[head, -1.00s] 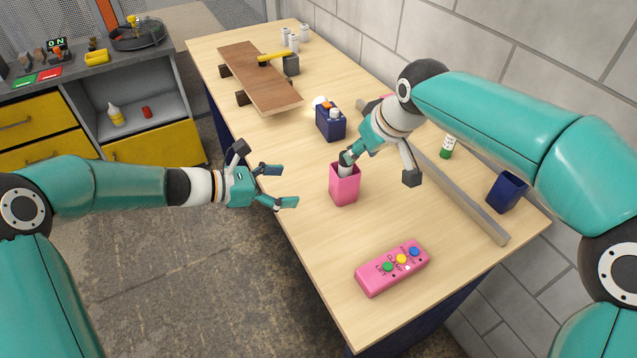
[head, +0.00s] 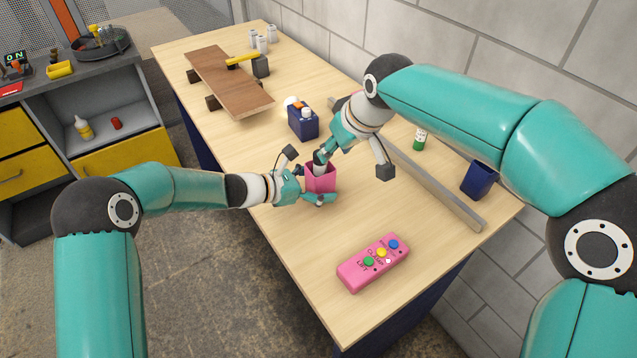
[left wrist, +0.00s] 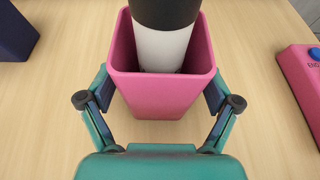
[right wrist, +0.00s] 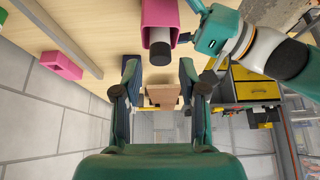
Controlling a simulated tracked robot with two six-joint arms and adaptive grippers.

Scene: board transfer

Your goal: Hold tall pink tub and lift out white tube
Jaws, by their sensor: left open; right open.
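The tall pink tub (head: 322,183) stands upright on the table, and it also shows in the left wrist view (left wrist: 162,95). The white tube (left wrist: 162,48) with a dark top stands inside it; its lower part is hidden by the tub walls. My left gripper (head: 309,186) is open, with one finger on each side of the tub; I cannot tell whether the pads touch it. My right gripper (head: 321,158) is open and empty near the tube's top. In the right wrist view the tub (right wrist: 157,14) lies past its fingertips (right wrist: 159,72).
A pink button box (head: 373,263) lies at the front. A dark blue carrier (head: 303,124) with bottles stands behind the tub. A grey rail (head: 440,185) runs along the right, with a blue bin (head: 479,181) beyond.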

